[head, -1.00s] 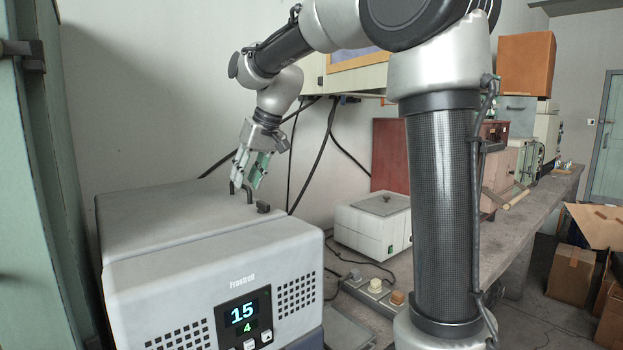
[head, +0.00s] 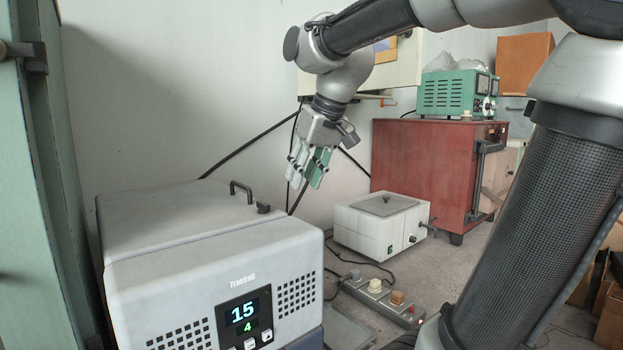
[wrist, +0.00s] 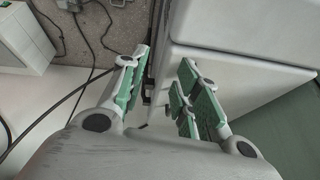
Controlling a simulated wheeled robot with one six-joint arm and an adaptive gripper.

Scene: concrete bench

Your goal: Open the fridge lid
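The fridge (head: 190,285) is a pale grey box at the lower left of the head view, with a lit display on its front. Its lid (head: 160,215) lies flat and shut on top. A dark bar handle (head: 241,189) stands near the lid's right edge, with a small dark latch-like part (head: 263,208) beside it. My gripper (head: 306,178) hangs in the air to the right of the handle, apart from it, fingers pointing down. In the wrist view its green-padded fingers (wrist: 165,62) are spread with nothing between them. The fridge body (wrist: 230,80) fills the right of the wrist view.
A white lab box (head: 383,225) stands right of the fridge, with a power strip (head: 385,298) in front. A red cabinet (head: 430,165) carries a green instrument (head: 455,92) behind. Cables hang along the wall. A green cabinet door (head: 45,180) is close on the left.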

